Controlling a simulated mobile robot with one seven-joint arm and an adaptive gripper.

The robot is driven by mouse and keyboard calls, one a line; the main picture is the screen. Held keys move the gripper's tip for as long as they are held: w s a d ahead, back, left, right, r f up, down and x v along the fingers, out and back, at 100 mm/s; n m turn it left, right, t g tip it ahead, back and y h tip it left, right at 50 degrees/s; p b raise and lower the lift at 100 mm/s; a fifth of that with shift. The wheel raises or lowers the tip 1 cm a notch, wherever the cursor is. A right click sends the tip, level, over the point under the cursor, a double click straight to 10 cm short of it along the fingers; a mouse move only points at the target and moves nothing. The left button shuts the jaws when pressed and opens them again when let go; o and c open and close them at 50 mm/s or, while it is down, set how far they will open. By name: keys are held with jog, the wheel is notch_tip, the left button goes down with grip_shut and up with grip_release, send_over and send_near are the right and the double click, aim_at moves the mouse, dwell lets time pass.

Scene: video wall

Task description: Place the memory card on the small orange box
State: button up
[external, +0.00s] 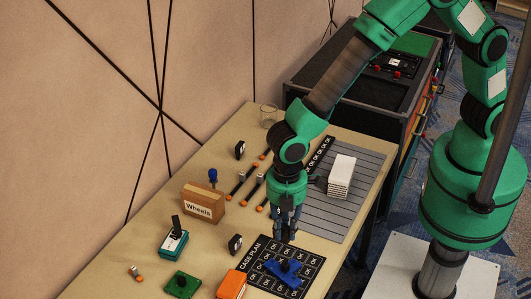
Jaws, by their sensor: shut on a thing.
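My gripper (285,236) points down over the black "CASE PLAN" mat, above and right of the orange box. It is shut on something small. The held thing is mostly hidden by the dark fingers, and I cannot tell clearly whether it is the memory card. The small orange box (232,285) lies near the front edge of the picture, at the left side of the mat; its lower end has a pale face. Two small dark square pieces, one (235,243) near the mat and one (240,150) farther back, are too small to identify.
A blue piece with a black knob (284,270) lies on the mat (310,266) below my gripper. A green piece (182,284), a teal device (173,243) and a "Wheels" box (203,205) stand left. A white stack (341,176) is on the grey slatted area.

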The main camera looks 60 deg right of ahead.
aim_at(288, 242)
jog(key=shift+s+a, duration=0.1)
jog(key=shift+s, duration=0.65)
jog(key=shift+w+f, duration=0.2)
jog(key=shift+f, duration=2.25)
grip_shut()
jog(key=shift+w, duration=0.1)
jog(key=w+a, duration=0.3)
jog(key=a, duration=0.1)
jog(key=w+a+f+b, duration=0.1)
jog(key=w+a, duration=0.2)
jog(key=a, duration=0.1)
jog(key=w+a, duration=0.4)
jog(key=shift+w+f, duration=0.1)
jog(key=shift+f, duration=0.15)
jog(key=shift+f+b, duration=0.45)
jog(key=shift+f, duration=1.35)
jog(key=shift+f, duration=0.1)
jog(key=o, duration=1)
grip_release()
